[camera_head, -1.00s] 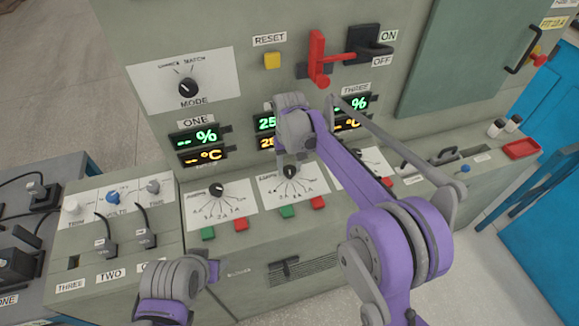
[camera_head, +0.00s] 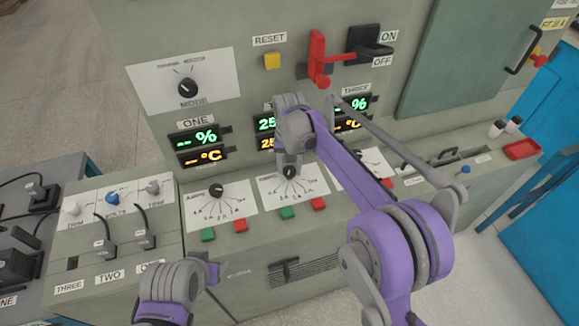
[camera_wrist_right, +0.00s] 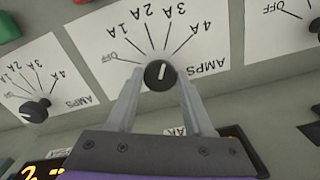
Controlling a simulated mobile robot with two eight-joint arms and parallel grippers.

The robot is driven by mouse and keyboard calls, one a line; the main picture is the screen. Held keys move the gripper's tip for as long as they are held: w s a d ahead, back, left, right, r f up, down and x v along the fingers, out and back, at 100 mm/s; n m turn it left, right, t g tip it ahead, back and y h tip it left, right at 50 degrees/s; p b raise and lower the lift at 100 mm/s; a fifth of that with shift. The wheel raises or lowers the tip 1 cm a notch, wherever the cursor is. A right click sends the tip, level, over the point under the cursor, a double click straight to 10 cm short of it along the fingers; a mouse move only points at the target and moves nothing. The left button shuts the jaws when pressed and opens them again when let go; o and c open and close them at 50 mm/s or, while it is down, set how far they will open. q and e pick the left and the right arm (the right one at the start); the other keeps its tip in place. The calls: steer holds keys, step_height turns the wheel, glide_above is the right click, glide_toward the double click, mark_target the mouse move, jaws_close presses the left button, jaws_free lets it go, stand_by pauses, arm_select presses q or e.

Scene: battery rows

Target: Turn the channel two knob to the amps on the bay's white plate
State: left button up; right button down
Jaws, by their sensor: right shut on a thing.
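The channel two knob (camera_head: 290,172) is black with a white pointer line. It stands on the middle white dial plate (camera_head: 298,197), marked OFF and 1A to 4A. In the right wrist view the knob (camera_wrist_right: 160,74) sits between the fingertips of my right gripper (camera_wrist_right: 158,82), which is shut on it. Its pointer lies near the 3A line there. My right gripper (camera_head: 290,168) comes down over the knob in the head view. My left gripper (camera_head: 213,273) is low at the left, away from the dials; its fingers are not clear. I cannot make out which white plate gives the amps.
Similar knobs stand either side: channel one (camera_head: 217,190) at left, another (camera_head: 361,155) partly behind my right arm. Green (camera_head: 287,212) and red (camera_head: 319,203) buttons sit just below the held knob. Lit displays (camera_head: 198,138) and a red lever (camera_head: 317,60) are above.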

mark_target(289, 170)
steer(key=shift+c, duration=1.4)
jaws_free()
step_height(289, 170, up, 11)
steer(key=shift+p, duration=0.3)
